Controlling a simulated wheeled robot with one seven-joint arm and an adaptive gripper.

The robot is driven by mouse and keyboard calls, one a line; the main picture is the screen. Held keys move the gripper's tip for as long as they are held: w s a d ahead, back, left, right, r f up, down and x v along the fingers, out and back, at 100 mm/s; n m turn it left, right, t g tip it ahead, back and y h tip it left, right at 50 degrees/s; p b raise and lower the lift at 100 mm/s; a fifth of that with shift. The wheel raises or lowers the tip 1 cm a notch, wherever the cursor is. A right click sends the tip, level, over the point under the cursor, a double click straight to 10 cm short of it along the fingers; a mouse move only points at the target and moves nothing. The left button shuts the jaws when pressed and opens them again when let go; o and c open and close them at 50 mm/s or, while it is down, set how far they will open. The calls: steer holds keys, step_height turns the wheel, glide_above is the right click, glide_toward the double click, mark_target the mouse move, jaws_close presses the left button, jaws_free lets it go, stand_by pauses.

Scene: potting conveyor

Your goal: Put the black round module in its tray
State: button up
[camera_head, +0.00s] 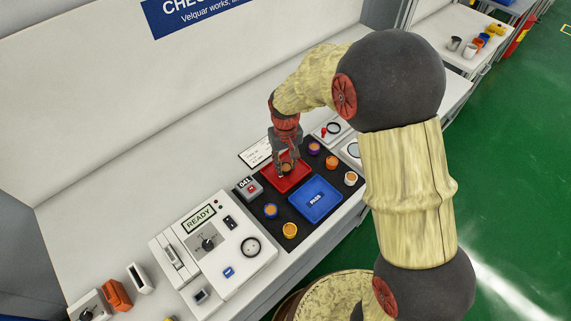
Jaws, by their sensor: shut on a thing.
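My gripper (286,169) points down at the red tray (291,184) on the black mat. It is shut on a small round module (287,168) with a tan top; its dark side is mostly hidden by the fingers. I cannot tell whether the module touches the tray floor or hangs just above it. A blue tray (316,207) marked PASS lies next to the red one, in front and to the right, and looks empty.
Other round modules stand on the mat: purple (314,149), orange-red (331,162), white (351,179), blue (270,211) and yellow (290,231). A white tester (213,245) reading READY stands at the left. A sign card (256,151) lies behind the red tray.

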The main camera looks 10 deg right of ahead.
mark_target(286, 168)
steer(key=shift+f, duration=0.1)
steer(key=o, duration=1.1)
steer(key=shift+o, duration=0.2)
step_height(286, 168, up, 13)
steer(key=p, duration=0.3)
steer(key=s+d+r+m+t, duration=0.1)
steer(key=s+d+r, duration=0.2)
steer(key=s+r, duration=0.3)
steer(key=s+d+r+t, duration=0.2)
steer(key=s+d+r, duration=0.15)
steer(key=r, duration=0.35)
steer(key=s+d+r+t, duration=0.1)
steer(key=s+d+r, duration=0.1)
steer(key=s, duration=0.5)
steer(key=s+d+r+m+t, duration=0.1)
steer(key=s+d+r, duration=0.1)
steer(key=s, duration=0.5)
steer(key=shift+s+r+t, duration=0.15)
steer(key=shift+s+t, duration=0.1)
steer(key=shift+t, duration=0.05)
